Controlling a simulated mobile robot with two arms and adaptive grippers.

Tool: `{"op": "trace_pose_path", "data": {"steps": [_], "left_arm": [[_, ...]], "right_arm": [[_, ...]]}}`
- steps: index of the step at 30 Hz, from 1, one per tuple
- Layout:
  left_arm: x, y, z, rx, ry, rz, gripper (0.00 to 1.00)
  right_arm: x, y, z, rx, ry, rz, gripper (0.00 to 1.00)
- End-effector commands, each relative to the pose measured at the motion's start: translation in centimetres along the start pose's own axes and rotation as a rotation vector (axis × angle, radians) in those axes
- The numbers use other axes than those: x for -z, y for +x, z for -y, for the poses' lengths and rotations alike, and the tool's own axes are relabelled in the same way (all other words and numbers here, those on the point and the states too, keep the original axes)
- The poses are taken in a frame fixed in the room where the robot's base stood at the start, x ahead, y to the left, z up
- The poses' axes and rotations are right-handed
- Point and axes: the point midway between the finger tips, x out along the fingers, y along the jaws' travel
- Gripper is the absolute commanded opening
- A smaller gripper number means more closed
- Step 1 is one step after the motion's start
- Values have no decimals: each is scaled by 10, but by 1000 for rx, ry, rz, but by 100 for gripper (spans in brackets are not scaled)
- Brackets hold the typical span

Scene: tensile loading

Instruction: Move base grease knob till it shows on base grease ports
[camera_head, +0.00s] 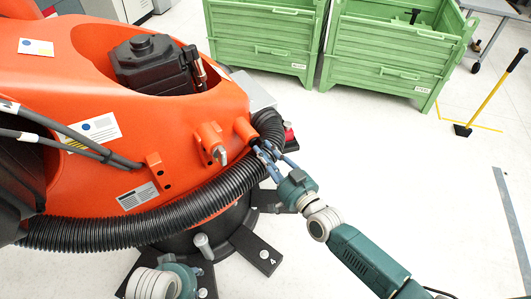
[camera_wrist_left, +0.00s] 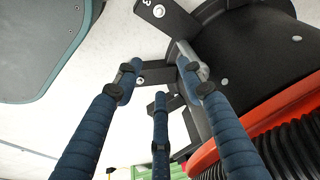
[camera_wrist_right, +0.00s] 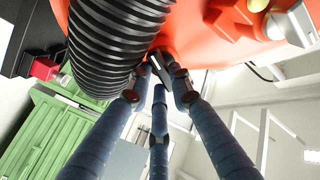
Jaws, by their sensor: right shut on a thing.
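The large orange machine (camera_head: 100,80) has two orange port bosses on its lower right side, one (camera_head: 208,138) with a silver fitting (camera_head: 220,154) and one (camera_head: 244,129) further right. The bosses also show at the top of the right wrist view (camera_wrist_right: 235,18).
A black ribbed hose (camera_head: 130,225) curves along the machine and passes close to my right fingers. Black base feet (camera_head: 258,252) spread over the floor. Green crates (camera_head: 265,40) stand behind, and a yellow-handled tool (camera_head: 490,90) is far right. The right floor is mostly clear.

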Motion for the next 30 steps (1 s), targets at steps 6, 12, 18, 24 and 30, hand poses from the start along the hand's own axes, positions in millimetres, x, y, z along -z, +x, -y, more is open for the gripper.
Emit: {"op": "trace_pose_path", "data": {"steps": [6,12,18,24,30], "left_arm": [[2,-11,1,1,0,-5,40],[0,-18,0,0,1,-5,40],[-1,-20,0,0,1,-2,40],[1,-21,0,0,1,-7,40],[3,-21,0,0,1,-12,40]], "right_arm": [[-3,-1,-1,-2,123,4,0],[-3,-1,-1,-2,184,4,0],[-3,-1,-1,-2,207,5,0],[-3,-1,-1,-2,209,5,0],[-3,-1,-1,-2,208,5,30]]}}
